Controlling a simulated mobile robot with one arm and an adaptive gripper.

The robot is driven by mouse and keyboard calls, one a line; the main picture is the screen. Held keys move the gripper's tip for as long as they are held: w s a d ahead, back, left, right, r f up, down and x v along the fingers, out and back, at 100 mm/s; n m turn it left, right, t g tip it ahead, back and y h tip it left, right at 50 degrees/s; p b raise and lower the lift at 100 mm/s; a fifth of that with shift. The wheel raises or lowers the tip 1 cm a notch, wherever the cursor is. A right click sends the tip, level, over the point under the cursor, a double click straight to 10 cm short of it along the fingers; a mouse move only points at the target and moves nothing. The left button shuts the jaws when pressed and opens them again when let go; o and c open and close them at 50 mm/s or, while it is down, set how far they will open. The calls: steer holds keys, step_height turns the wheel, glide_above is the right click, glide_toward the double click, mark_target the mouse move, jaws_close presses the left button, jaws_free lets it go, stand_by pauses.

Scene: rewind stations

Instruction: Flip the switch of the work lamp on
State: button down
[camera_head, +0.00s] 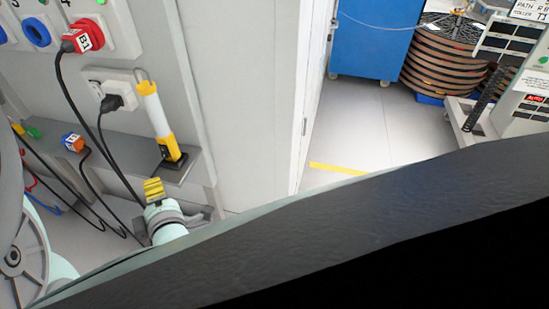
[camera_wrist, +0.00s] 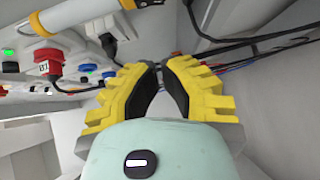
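The work lamp (camera_head: 157,115) has a white tube with yellow ends, a hook on top and a black base. It stands upright on a grey ledge against the panel in the head view. It also shows at the top left of the wrist view (camera_wrist: 78,13), partly cut off by the picture's edge. I cannot clearly make out its switch. My gripper (camera_head: 154,186) has yellow fingers and is just below and in front of the lamp base, apart from it. In the wrist view my gripper's fingertips (camera_wrist: 160,66) meet or nearly meet, with nothing visible between them.
A red plug marked B1 (camera_head: 83,36) and a black plug (camera_head: 109,102) sit in the panel, their cables hanging left of my gripper. An orange-blue connector (camera_head: 73,142) is on the ledge (camera_head: 118,150). A wall edge stands to the right.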

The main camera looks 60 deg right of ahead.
mark_target(164, 152)
steer(key=shift+w+d+f, duration=0.15)
steer(key=shift+w+d, duration=0.95)
steer(key=shift+w, duration=0.2)
steer(key=shift+w+d+f, duration=0.2)
steer(key=shift+w+d, duration=0.85)
steer(key=shift+w, duration=0.2)
steer(key=shift+w+d+f, duration=0.15)
steer(key=shift+w+d, duration=0.95)
steer(key=shift+w, duration=0.2)
